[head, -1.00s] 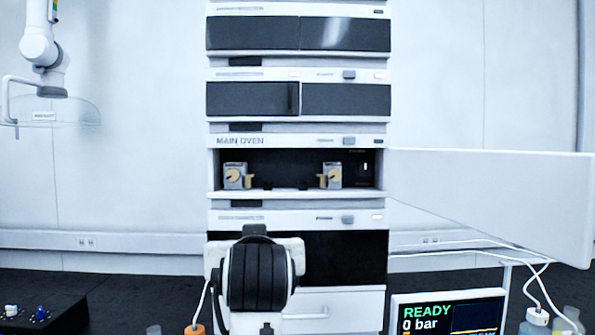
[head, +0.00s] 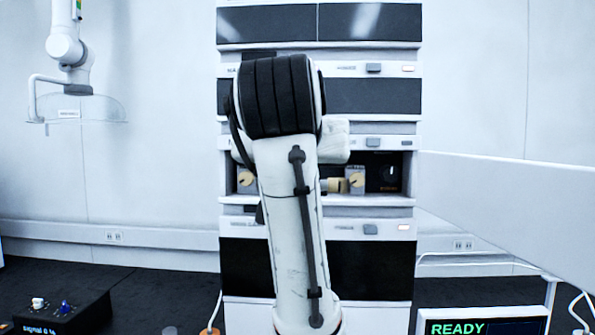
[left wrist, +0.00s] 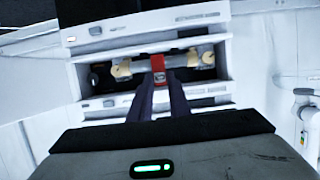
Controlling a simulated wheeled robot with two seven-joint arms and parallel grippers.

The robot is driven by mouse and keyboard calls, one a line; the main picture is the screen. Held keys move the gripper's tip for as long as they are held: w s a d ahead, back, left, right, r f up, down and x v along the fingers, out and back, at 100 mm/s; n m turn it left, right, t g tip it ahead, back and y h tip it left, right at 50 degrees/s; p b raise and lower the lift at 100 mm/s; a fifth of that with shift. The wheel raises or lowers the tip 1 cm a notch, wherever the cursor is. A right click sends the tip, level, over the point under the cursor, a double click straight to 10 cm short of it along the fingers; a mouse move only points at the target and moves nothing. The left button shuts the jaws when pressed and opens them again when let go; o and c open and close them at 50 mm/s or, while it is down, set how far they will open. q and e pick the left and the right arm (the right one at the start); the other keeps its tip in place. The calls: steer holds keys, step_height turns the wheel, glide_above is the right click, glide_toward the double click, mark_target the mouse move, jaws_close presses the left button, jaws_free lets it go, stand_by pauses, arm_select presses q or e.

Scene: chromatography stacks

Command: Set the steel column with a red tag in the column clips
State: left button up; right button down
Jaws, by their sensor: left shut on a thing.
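The main oven bay is open, with a left column clip (head: 245,178) and a right column clip (head: 355,180) inside. My left gripper (left wrist: 161,80) is shut on the steel column at this tag. The column's steel body (left wrist: 182,61) runs between the clips, about level with them. I cannot tell whether it is seated in them. In the head view my arm hides the gripper and most of the column. My right gripper is not in view.
A large white panel (head: 505,205) juts out right of the bay, like an open door. A screen (head: 480,325) reading READY stands at lower right. A black control box (head: 65,312) sits at lower left. Closed dark modules lie above and below the bay.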

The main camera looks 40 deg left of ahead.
arm_select(q)
steer(key=shift+w+a+f+p, duration=0.1)
steer(key=shift+w+a+p, duration=0.1)
steer(key=shift+w+a, duration=1.3)
steer(key=shift+w+a+f+p, duration=0.2)
steer(key=shift+w+a, duration=0.55)
steer(key=shift+w, duration=1.4)
steer(key=shift+w+a+f+p, duration=0.1)
steer(key=shift+w+a+p, duration=0.15)
steer(key=shift+w+a, duration=1.25)
steer(key=shift+w+d+f+b, duration=0.2)
steer(key=shift+f+b, duration=0.05)
steer(key=shift+f, duration=0.2)
steer(key=shift+w+d+f+b, duration=0.15)
steer(key=shift+w+f+b, duration=0.1)
steer(key=shift+f, duration=0.15)
steer(key=shift+s, duration=0.1)
steer(key=o, duration=1)
steer(key=shift+r, duration=0.1)
steer(key=shift+s, duration=0.1)
steer(key=shift+s+d+r, duration=0.15)
steer(key=shift+s+d, duration=1.05)
steer(key=shift+s, duration=0.75)
steer(key=shift+s+d+r, duration=0.15)
steer(key=shift+s+d, duration=1.1)
steer(key=shift+s, duration=0.75)
steer(key=shift+s+d+r, duration=0.15)
steer(key=shift+s+d, duration=1.05)
steer(key=shift+s, duration=0.75)
